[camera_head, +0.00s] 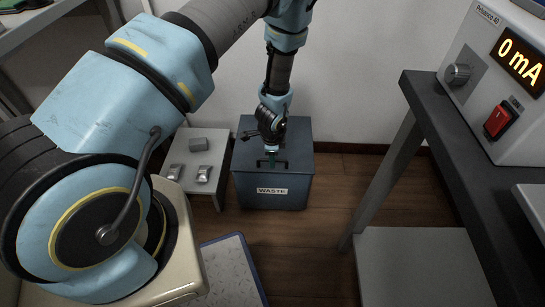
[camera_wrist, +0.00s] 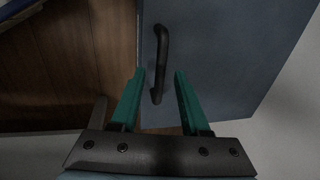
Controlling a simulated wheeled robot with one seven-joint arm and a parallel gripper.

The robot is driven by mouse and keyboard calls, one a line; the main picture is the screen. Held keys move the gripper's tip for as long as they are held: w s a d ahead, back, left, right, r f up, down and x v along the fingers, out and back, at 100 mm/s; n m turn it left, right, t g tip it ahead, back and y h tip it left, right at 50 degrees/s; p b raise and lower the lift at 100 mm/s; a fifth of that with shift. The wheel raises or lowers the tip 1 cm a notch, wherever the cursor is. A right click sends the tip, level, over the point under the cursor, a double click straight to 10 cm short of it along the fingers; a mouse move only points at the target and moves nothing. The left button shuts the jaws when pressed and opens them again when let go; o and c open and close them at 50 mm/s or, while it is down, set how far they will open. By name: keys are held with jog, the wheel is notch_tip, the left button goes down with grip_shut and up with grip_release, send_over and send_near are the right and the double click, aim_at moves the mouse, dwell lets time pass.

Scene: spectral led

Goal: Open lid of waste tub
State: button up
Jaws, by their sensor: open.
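The waste tub (camera_head: 270,191) is a blue-grey box with a "WASTE" label, standing on the floor against the wall. Its lid (camera_head: 298,146) lies flat and closed on top. In the wrist view the lid (camera_wrist: 225,50) fills the upper right, with a black bar handle (camera_wrist: 161,62) on it. My gripper (camera_head: 271,160) is over the front part of the lid. In the wrist view my gripper (camera_wrist: 160,78) is open, its two green fingers on either side of the handle's lower end. Nothing is held. Whether the fingers touch the handle cannot be told.
A low white table (camera_head: 210,155) with several small grey blocks stands just left of the tub. A dark bench (camera_head: 455,150) with a meter reading "0 mA" (camera_head: 505,75) is at right. Brown floor (camera_head: 320,235) is clear in front of the tub.

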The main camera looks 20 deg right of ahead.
grip_shut()
dwell(0.3)
dwell(1.1)
